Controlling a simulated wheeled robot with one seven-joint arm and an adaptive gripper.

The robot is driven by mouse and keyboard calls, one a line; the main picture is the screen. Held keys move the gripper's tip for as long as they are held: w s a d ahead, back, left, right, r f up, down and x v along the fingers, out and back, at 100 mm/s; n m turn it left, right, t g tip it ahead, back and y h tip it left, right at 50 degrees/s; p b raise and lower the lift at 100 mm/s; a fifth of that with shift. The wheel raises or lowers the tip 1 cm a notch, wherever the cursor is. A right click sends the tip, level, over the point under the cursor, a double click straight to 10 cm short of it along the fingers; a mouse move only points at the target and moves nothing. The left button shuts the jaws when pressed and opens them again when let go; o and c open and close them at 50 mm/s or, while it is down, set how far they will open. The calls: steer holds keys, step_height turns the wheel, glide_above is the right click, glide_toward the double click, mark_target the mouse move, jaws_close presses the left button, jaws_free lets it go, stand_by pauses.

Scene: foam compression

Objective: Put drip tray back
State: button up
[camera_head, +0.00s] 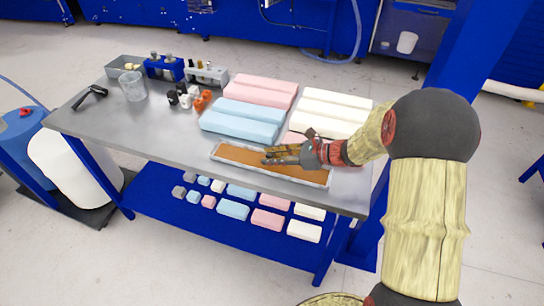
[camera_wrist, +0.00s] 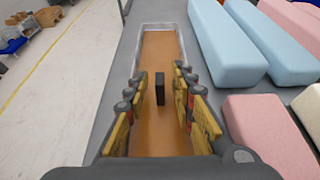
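The drip tray (camera_head: 237,153) is a long, shallow metal tray with an orange-brown inside, lying near the front edge of the grey workbench. It also shows in the wrist view (camera_wrist: 160,50), running lengthwise away between my fingers. My gripper (camera_head: 266,156) is over the tray's right half, pointing left along it. In the wrist view my gripper (camera_wrist: 159,76) has its yellow-padded fingers apart, one near each long side of the tray. A small dark upright block (camera_wrist: 160,88) shows between them; I cannot tell what it is. Whether the fingers touch the tray is unclear.
Blue foam blocks (camera_head: 240,120), pink blocks (camera_head: 263,91) and white blocks (camera_head: 335,107) lie behind the tray. Bare bench (camera_head: 160,134) lies left of the tray.

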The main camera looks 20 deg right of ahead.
steer(key=shift+r, duration=0.2)
steer(key=p+v, duration=0.3)
steer(key=v, duration=0.8)
steer(key=shift+s+d, duration=0.25)
steer(key=shift+s+a+r+n+p, duration=0.15)
steer(key=shift+s+r+n+p, duration=0.05)
steer(key=shift+r+n+p, duration=0.1)
steer(key=s+a+r+n+g+h, duration=0.2)
steer(key=s+a+r+n+g, duration=0.1)
steer(key=s+a+n, duration=0.35)
steer(key=s+a+r+n+g+h, duration=0.25)
steer(key=s+a+r+n, duration=0.2)
steer(key=s+n, duration=0.25)
steer(key=s+d+r+n+t+h, duration=0.2)
steer(key=s+r+n+h, duration=0.3)
steer(key=s+n, duration=0.4)
steer(key=shift+s+r+n+t+h, duration=0.2)
steer(key=shift+r+n+t+h, duration=0.15)
steer(key=shift+n+t+h, duration=0.5)
